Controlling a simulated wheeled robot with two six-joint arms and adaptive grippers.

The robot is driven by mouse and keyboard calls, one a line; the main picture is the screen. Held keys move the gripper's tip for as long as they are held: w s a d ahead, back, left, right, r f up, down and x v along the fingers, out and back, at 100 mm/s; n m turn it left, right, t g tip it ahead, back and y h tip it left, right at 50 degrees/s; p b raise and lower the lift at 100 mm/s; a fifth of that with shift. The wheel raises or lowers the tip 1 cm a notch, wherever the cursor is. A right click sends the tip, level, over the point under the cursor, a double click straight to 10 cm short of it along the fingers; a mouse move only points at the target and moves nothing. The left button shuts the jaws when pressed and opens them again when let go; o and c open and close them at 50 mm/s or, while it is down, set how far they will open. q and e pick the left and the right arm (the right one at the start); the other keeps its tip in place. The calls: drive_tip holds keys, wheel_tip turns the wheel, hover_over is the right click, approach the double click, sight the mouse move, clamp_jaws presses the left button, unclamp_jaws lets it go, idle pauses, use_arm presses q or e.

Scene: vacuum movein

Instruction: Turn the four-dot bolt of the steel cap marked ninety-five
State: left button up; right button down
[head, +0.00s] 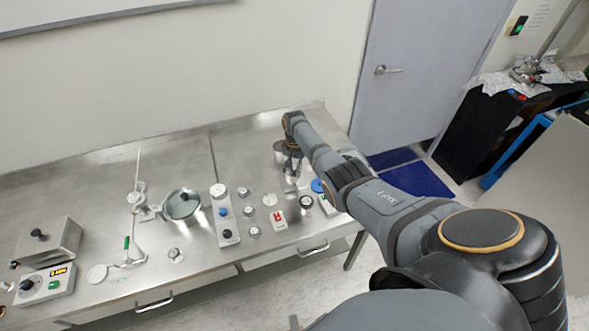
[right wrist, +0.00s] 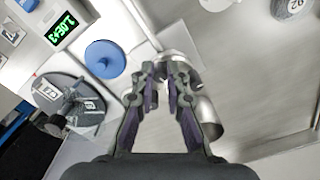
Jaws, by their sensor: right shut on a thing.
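My right gripper (head: 293,167) is over the right part of the steel table. In the right wrist view its fingers (right wrist: 168,70) are closed together on a shiny steel piece (right wrist: 181,62), partly hidden by the fingertips. A steel cylinder (right wrist: 208,117) shows just beside the right finger. In the head view a round steel thing (head: 281,147) shows behind the gripper. A round grey piece with a dark number (right wrist: 289,7) is cut off at the top right of the wrist view. I cannot make out any bolt dots. My left gripper is not in view.
Near the gripper are a blue disc (right wrist: 104,59), a green-lit display (right wrist: 62,30) and a dark-knobbed gauge (right wrist: 72,100). The table's back strip is mostly clear.

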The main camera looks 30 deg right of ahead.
sight(294, 170)
drive_tip(key=shift+w+d+r, duration=0.1)
drive_tip(key=shift+w+r, duration=0.05)
drive_tip(key=c, duration=1.6)
unclamp_jaws()
drive_tip(key=shift+c, duration=0.2)
wheel_tip(294, 170, up, 12)
